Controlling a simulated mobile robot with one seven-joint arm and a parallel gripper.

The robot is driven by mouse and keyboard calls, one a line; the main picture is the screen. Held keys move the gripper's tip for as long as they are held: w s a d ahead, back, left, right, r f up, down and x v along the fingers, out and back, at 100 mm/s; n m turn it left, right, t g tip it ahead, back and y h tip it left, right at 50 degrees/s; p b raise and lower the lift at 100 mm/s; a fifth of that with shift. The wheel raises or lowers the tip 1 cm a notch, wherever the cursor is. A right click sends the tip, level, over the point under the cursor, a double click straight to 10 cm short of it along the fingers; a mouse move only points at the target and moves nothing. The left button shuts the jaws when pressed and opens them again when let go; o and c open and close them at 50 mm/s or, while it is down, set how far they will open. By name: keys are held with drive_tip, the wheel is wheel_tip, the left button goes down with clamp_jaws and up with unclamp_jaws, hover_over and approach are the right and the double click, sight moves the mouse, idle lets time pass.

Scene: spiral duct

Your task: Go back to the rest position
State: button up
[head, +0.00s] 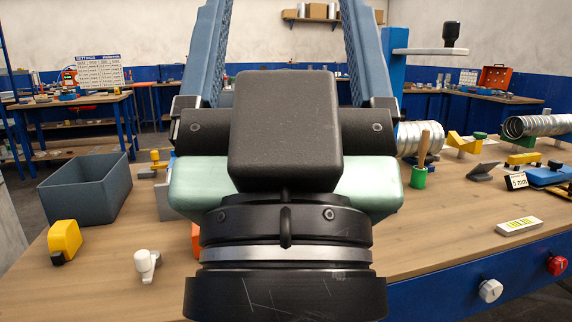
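My gripper (283,30) fills the middle of the head view, close to the camera and pointing up and away. Its two blue fingers stand wide apart, and their ends are cut off by the top edge. The visible space between them is empty. The black wrist and pale green housing hide the middle of the workbench (440,225) behind them. The gripper appears above the bench, and I see it touching nothing there. Metal spiral duct pieces lie at the right, one near the middle (418,138) and one at the far right (540,125).
A grey bin (88,190), a yellow tape measure (64,240) and a white fitting (146,264) stand on the left. Bare wood shows at the front right.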

wheel_tip(320, 180, up, 22)
drive_tip(key=p, duration=2)
wheel_tip(320, 180, down, 70)
drive_tip(key=b, duration=6.9)
drive_tip(key=shift+r+b, duration=0.2)
drive_tip(key=shift+b, duration=0.15)
drive_tip(key=shift+f+b, duration=0.45)
drive_tip(key=shift+f, duration=0.05)
drive_tip(key=shift+w+r, duration=0.1)
drive_tip(key=shift+w, duration=0.05)
